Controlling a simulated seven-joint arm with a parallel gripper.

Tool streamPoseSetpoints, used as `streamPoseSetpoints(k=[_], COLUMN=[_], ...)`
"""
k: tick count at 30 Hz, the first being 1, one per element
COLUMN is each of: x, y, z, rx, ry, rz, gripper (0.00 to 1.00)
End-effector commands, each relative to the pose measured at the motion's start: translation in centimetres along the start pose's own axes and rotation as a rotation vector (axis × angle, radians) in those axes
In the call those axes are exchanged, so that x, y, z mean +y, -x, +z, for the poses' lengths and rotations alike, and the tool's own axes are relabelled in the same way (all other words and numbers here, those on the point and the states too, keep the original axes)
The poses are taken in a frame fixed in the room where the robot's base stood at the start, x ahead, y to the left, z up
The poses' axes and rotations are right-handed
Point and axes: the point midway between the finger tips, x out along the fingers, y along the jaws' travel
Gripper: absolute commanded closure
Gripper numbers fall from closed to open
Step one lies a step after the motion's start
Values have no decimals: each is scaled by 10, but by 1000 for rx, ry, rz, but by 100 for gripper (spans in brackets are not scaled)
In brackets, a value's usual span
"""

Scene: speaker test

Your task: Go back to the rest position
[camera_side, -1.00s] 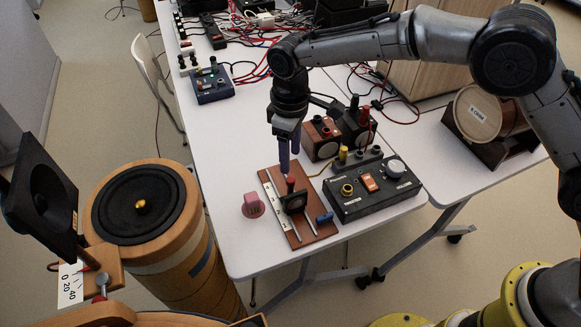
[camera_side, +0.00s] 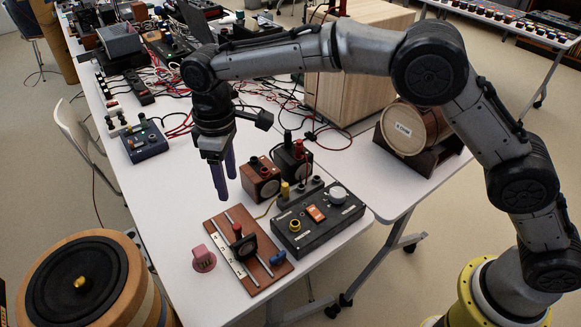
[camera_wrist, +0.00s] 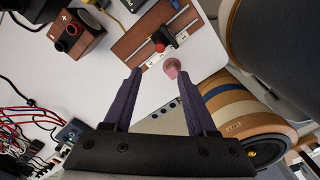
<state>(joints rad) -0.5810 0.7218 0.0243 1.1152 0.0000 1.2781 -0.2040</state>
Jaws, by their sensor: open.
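My gripper (camera_side: 222,180) hangs over the white table with its two purple fingers pointing down, behind and above the brown board (camera_side: 268,280). In the wrist view my gripper (camera_wrist: 160,95) has its fingers spread apart with nothing between the tips. The board carries a metal scale and a small dark slider with a red knob (camera_side: 237,230). A pink weight-like piece (camera_side: 203,258) stands on the table left of the board; it also shows in the wrist view (camera_wrist: 172,68).
A black control box (camera_side: 318,218) with an orange switch sits right of the board. Two small speaker boxes (camera_side: 262,180) stand behind it. A blue box (camera_side: 146,140) and tangled cables lie further back. A large round speaker (camera_side: 78,280) is at lower left.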

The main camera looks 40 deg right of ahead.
Motion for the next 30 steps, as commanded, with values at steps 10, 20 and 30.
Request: streamPoseSetpoints(k=[10, 20, 30], x=[63, 90, 62], y=[111, 198, 204], z=[50, 186, 327], rx=[161, 303, 421], ry=[-137, -332, -539], rz=[45, 110, 180], gripper=[43, 43, 43])
